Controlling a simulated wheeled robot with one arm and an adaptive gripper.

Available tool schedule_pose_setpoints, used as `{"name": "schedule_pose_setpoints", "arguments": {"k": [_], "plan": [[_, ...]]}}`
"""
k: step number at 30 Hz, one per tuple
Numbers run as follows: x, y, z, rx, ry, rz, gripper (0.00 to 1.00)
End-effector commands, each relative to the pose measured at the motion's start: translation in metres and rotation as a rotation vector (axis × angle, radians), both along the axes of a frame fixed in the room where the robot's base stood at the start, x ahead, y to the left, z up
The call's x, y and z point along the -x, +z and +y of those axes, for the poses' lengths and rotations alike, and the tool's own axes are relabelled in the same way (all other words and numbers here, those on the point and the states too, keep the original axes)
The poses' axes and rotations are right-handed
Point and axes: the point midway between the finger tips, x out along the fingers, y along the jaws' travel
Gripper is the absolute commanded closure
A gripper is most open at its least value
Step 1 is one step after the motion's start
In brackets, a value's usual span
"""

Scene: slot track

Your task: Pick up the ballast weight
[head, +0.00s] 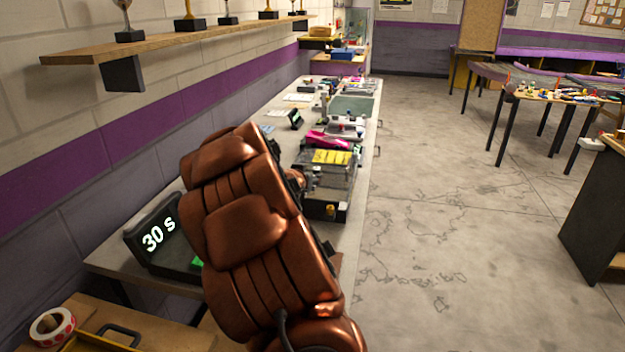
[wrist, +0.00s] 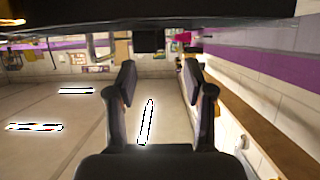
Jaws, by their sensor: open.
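I cannot make out the ballast weight in either view. My gripper (wrist: 159,78) shows in the wrist view with its two dark fingers spread apart and nothing between them. Behind the fingers are a pale surface with bright light strips and the far room, seen upside down. In the head view my copper-coloured arm covers the middle of the workbench (head: 362,185), and my gripper is hidden there.
On the bench stand a black timer (head: 157,234) reading "30 s" and a clear-sided box with yellow pieces (head: 332,157). A trophy shelf (head: 180,40) juts from the left wall. Open floor (head: 430,190) lies to the right, before a dark cabinet (head: 598,215).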

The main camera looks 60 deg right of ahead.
Motion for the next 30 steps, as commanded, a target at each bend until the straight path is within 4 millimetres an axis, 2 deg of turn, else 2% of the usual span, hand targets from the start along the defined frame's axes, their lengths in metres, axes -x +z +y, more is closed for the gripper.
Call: {"name": "schedule_pose_setpoints", "arguments": {"k": [15,25,30], "plan": [[-0.01,-0.02,-0.04,-0.002,0.0,0.002,0.48],[-0.011,-0.022,-0.044,-0.001,0.001,0.001,0.48],[-0.012,-0.022,-0.044,-0.001,0.001,0.001,0.66]]}}
